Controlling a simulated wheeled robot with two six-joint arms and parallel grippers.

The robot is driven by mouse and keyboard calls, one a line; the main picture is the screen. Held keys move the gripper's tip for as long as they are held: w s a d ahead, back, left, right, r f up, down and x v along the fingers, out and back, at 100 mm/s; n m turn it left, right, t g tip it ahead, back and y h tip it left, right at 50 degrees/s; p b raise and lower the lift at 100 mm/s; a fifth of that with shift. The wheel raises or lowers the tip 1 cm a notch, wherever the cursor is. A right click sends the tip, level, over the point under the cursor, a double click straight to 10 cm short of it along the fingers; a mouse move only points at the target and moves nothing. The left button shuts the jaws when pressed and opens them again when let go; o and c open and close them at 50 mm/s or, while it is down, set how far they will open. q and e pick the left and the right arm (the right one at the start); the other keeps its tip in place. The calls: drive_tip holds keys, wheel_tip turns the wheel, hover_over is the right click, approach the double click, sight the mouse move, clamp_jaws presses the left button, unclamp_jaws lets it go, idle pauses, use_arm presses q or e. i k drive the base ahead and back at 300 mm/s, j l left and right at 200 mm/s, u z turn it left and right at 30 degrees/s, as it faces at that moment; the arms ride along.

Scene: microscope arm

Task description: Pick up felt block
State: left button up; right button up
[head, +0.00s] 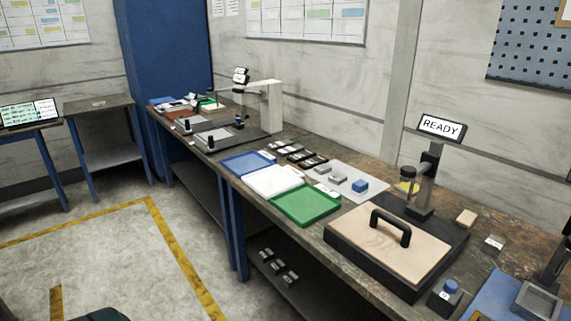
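No block is clearly marked as the felt block. A small tan block (466,218) lies on the workbench right of the device with the READY display. A blue block (360,185) and grey blocks (338,178) lie on a light grey mat (372,197) farther left. I cannot tell from the surfaces which one is felt. Neither of my grippers shows in the head view.
The long workbench (300,229) holds blue, white and green trays (306,204). The READY device (440,125) stands behind a wooden board with a black handle (390,226). A blue-topped button box (444,296) stands near the front edge. Open floor (90,255) lies left.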

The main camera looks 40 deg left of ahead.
sight(359, 187)
drive_tip(key=i+j+u, duration=0.15)
drive_tip(key=j, duration=0.25)
drive_tip(key=i+j+u, duration=0.2)
drive_tip(key=j, duration=0.15)
drive_tip(key=j+u, duration=0.15)
drive_tip(key=j, duration=0.2)
drive_tip(key=i+j+u, duration=0.2)
drive_tip(key=j, duration=0.15)
